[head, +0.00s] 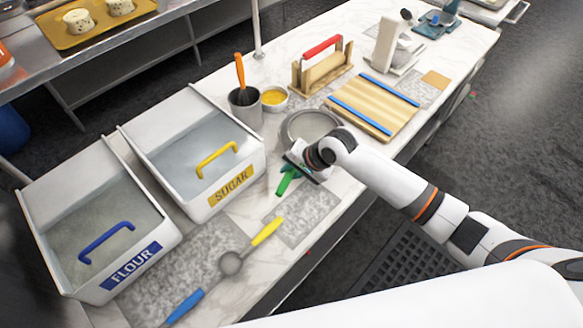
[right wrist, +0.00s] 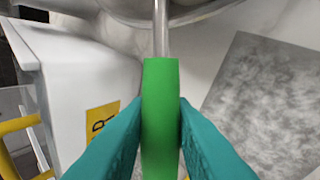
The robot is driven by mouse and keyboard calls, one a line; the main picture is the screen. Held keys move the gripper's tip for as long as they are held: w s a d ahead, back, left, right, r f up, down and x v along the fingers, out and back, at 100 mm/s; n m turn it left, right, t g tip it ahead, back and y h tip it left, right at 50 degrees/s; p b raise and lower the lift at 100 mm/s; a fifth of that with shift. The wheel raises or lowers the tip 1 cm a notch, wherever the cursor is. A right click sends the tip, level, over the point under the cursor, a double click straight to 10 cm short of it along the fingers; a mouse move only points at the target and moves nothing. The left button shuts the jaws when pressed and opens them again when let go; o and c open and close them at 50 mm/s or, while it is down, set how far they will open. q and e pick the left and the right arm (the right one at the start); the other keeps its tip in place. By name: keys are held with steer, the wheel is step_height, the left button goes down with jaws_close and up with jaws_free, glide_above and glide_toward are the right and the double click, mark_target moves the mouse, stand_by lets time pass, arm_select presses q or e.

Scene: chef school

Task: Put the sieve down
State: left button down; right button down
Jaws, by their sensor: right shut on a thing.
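The sieve (head: 311,125) is a round grey pan with a green handle (head: 287,181), over the marble counter just right of the sugar bin. My right gripper (head: 290,176) is shut on the green handle. In the right wrist view the green handle (right wrist: 160,120) stands between my two teal fingers, and its metal rod runs up to the sieve's bowl (right wrist: 180,12), only partly in view. Whether the sieve touches the counter I cannot tell. My left gripper is not in view.
The sugar bin (head: 166,128) and flour bin (head: 60,200) stand left.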

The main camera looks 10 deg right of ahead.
steer(key=c, duration=1.3)
jaws_free()
steer(key=shift+o, duration=0.2)
steer(key=shift+r, duration=0.5)
steer(key=b+v, duration=0.2)
steer(key=v, duration=1)
